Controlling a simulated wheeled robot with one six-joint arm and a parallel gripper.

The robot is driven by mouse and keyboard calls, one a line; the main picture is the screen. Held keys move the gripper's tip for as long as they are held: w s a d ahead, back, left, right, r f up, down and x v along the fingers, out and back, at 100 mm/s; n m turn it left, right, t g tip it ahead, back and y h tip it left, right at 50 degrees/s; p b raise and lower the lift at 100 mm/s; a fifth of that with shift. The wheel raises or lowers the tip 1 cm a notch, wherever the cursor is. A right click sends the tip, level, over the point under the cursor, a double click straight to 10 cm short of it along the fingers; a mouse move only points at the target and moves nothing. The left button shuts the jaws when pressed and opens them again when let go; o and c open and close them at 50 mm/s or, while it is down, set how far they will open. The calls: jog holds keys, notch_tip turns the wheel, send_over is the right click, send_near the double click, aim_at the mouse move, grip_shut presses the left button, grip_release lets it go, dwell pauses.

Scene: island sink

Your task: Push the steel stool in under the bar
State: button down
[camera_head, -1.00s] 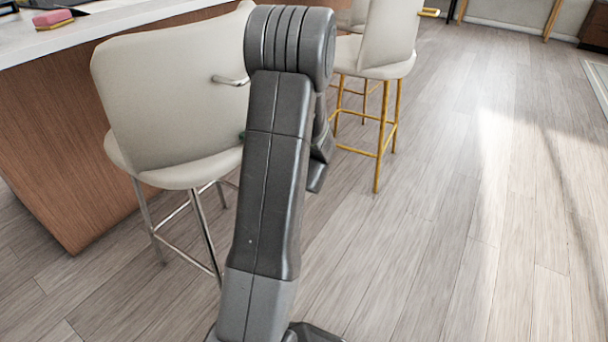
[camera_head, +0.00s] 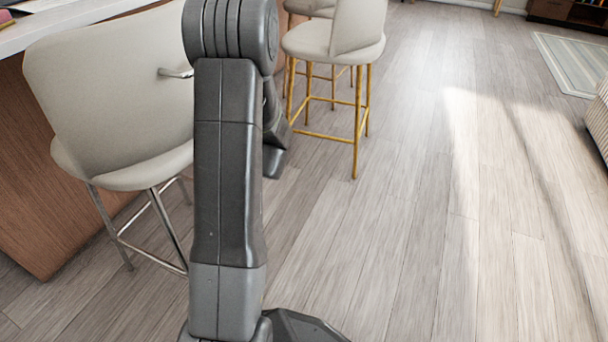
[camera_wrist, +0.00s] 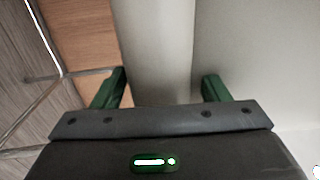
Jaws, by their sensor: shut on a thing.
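The steel stool (camera_head: 115,100) has a cream seat and back and shiny steel legs. In the head view it stands at the left, upright, with its back towards me and a short metal handle on the back. It stands close to the wood-sided bar (camera_head: 22,180), seat edge near the counter. My gripper is hidden behind my arm in the head view. In the wrist view my gripper (camera_wrist: 163,88) has its two green fingers on either side of a pale edge of the stool (camera_wrist: 155,45) and is shut on it. The contact itself is partly hidden.
A cream stool with gold legs (camera_head: 335,45) stands further along the bar, with another partly hidden beyond it. The wood floor (camera_head: 400,230) to the right is clear. A striped rug (camera_head: 570,62) lies at the far right, beside a pale piece of furniture (camera_head: 599,120).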

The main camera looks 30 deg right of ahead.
jog(key=shift+s+f, duration=0.1)
jog(key=shift+f, duration=0.2)
jog(key=shift+c, duration=1.1)
grip_release()
jog(key=shift+d+r, duration=0.1)
jog(key=shift+r, duration=0.05)
jog(key=shift+r, duration=0.1)
jog(key=shift+d, duration=0.1)
jog(key=b+v, duration=0.2)
jog(key=v, duration=0.9)
jog(key=shift+s+d, duration=0.25)
jog(key=shift+s, duration=0.1)
